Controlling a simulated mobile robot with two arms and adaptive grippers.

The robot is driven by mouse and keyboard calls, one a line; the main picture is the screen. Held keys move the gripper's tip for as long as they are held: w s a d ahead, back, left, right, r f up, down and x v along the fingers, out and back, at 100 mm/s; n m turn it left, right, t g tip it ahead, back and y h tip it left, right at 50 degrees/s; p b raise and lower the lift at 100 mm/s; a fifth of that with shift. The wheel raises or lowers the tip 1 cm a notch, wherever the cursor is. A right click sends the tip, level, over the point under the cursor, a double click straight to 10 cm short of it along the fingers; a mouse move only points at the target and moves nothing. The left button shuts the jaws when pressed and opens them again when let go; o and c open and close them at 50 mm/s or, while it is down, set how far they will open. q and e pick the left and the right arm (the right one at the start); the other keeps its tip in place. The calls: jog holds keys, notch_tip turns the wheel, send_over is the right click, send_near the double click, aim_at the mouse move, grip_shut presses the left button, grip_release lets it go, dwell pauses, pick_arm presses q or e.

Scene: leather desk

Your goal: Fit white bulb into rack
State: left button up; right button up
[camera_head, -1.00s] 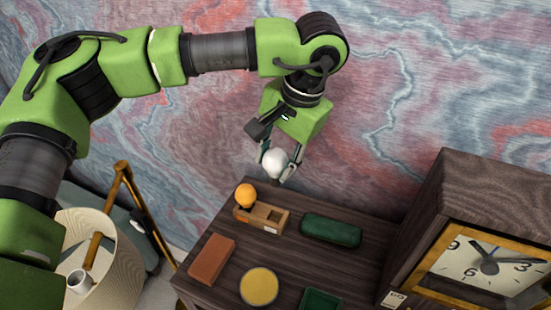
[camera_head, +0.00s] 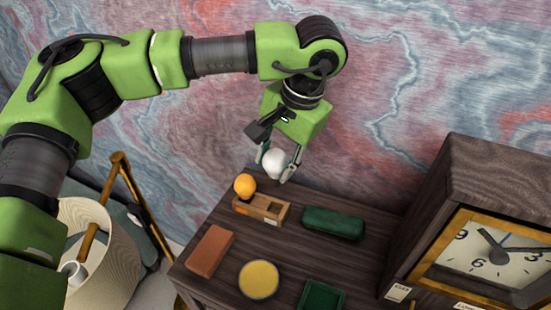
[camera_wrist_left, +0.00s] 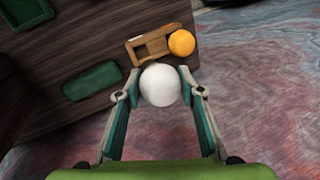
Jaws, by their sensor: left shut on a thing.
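The white bulb (camera_head: 274,163) is held between the fingers of my left gripper (camera_head: 277,168), above the back of the desk. In the left wrist view the white bulb (camera_wrist_left: 160,85) sits between the two fingertips of my left gripper (camera_wrist_left: 161,92). The wooden rack (camera_head: 268,207) stands on the desk, in front of and below the bulb. An orange bulb (camera_head: 245,185) occupies its left end, and an open compartment shows beside it. In the wrist view the rack (camera_wrist_left: 150,47) appears just beyond the white bulb. My right gripper is not in view.
A dark green case (camera_head: 332,223) lies right of the rack. A brown block (camera_head: 211,249), a yellow disc (camera_head: 259,279) and a green tray (camera_head: 322,295) lie nearer the front. A wooden clock (camera_head: 490,250) stands at the right, a lampshade (camera_head: 112,262) at the left.

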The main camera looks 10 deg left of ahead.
aim_at(278, 186)
pick_arm(q)
jog(key=shift+f+b, duration=1.15)
jog(key=shift+f, duration=0.5)
jog(key=shift+f+b, duration=2.6)
jog(key=shift+f, duration=0.75)
jog(key=o, duration=1.1)
jog(key=shift+r, duration=0.1)
jog(key=shift+r+p, duration=2.75)
jog(key=shift+r, duration=1.7)
